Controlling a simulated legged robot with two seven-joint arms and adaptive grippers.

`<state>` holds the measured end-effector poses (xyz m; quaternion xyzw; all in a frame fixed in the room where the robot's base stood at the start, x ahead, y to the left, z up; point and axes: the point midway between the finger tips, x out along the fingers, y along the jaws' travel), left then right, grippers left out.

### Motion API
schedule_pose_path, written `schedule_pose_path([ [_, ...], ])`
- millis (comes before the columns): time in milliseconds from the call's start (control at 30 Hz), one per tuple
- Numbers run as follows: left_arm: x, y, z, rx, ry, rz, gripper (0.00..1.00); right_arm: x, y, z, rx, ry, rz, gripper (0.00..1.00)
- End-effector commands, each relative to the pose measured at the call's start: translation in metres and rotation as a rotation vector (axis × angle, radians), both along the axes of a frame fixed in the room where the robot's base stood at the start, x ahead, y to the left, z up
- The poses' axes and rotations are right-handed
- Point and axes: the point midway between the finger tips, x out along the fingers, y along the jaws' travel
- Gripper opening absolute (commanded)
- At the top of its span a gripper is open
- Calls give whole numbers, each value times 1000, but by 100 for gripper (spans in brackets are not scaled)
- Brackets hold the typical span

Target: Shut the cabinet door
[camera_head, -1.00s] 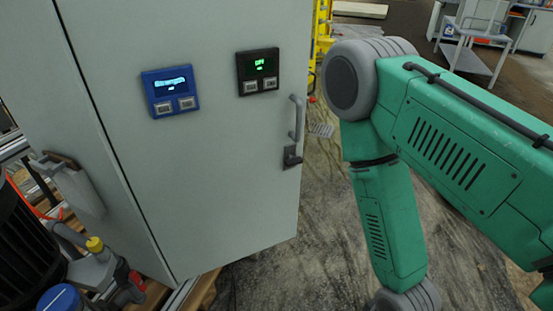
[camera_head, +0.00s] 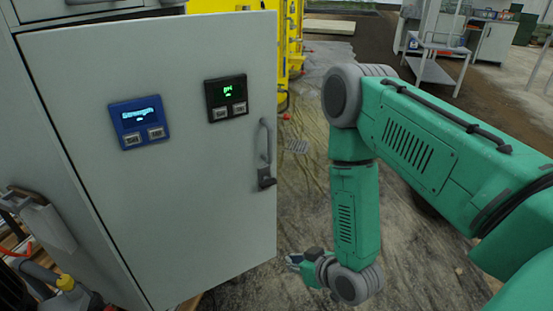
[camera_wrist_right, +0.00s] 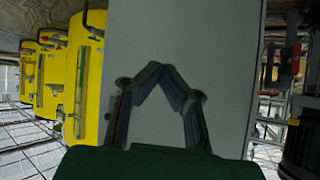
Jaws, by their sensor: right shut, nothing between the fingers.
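The pale grey cabinet door (camera_head: 185,190) fills the left half of the head view, standing out at an angle over the floor. It carries a blue display panel (camera_head: 139,122), a black display panel (camera_head: 227,98), and a grey handle (camera_head: 266,140) with a dark latch near its right edge. My right gripper (camera_head: 294,260) is low, just right of the door's lower right edge in the picture. In the right wrist view its fingers (camera_wrist_right: 154,68) meet at the tips, empty, in front of a plain grey panel (camera_wrist_right: 222,45), apparently the door. Which face this is, I cannot tell. My left gripper is not visible.
A yellow frame (camera_head: 289,35) stands behind the door. A grey cart (camera_head: 438,60) stands at the back right. Pipes with a yellow cap (camera_head: 66,283) lie at lower left. The stained floor (camera_head: 300,190) right of the door is open apart from my arm.

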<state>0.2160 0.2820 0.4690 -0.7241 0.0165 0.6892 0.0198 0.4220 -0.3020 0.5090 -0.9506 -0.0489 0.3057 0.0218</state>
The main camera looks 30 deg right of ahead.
Motion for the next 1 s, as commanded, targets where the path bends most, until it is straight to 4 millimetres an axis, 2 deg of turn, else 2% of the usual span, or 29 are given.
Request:
schedule_pose_path([
  [33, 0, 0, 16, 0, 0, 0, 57, 20, -16, 30, -3, -121, -29, 0],
  [100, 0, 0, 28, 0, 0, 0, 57, 41, -37, 65, -13, -288, -62, 0],
  [200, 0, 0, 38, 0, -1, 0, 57, 57, -62, 105, -34, -476, -102, 0],
  [300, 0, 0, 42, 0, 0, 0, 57, 63, -77, 126, -51, -581, -126, 0],
  [467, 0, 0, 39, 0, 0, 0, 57, 72, -82, 134, -60, -628, -135, 0],
  [567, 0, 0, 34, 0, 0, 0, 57, 85, -82, 133, -60, -628, -133, 0],
  [1000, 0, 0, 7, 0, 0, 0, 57, 175, -86, 131, -58, -626, -134, 0],
])
